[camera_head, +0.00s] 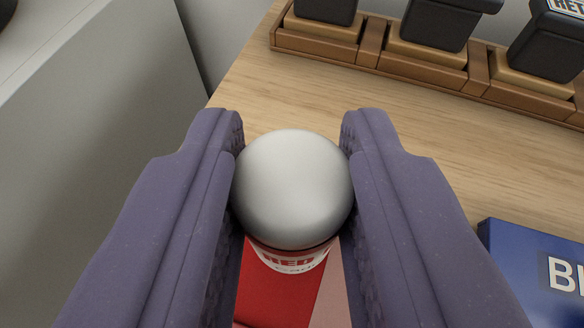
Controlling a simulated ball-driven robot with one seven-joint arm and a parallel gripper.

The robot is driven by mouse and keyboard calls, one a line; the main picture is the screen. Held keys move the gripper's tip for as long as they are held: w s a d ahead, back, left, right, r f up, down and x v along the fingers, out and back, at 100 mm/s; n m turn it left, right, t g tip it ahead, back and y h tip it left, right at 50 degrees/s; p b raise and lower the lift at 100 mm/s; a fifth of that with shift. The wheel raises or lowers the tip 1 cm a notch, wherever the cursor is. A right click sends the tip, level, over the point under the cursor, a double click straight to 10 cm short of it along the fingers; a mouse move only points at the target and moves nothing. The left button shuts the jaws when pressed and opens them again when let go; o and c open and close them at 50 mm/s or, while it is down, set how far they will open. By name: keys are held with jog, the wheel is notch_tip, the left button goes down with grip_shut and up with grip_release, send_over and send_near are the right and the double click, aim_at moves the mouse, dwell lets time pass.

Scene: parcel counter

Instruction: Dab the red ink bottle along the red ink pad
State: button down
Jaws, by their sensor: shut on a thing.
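My gripper (294,185) is shut on the red ink bottle (294,262), one purple finger on each side of it. The bottle has a rounded silver top and a white label with red lettering reading "RED". The top faces the camera. Under and behind it, between the fingers, a red surface (272,300) shows, which looks like the red ink pad, with a paler pink strip to its right. The bottle and fingers hide much of it. I cannot tell whether the bottle's lower end touches the pad.
A brown wooden rack (400,64) holding dark stamps stands at the back right. A blue box (535,280) with white lettering lies at the right. The light wooden counter (290,90) is bare between them. A grey panel (105,100) stands beyond its left edge.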

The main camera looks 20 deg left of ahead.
jog(key=shift+s+f, duration=0.1)
dwell(0.5)
jog(key=shift+r+p, duration=0.85)
jog(key=shift+r, duration=0.7)
jog(key=shift+a, duration=0.1)
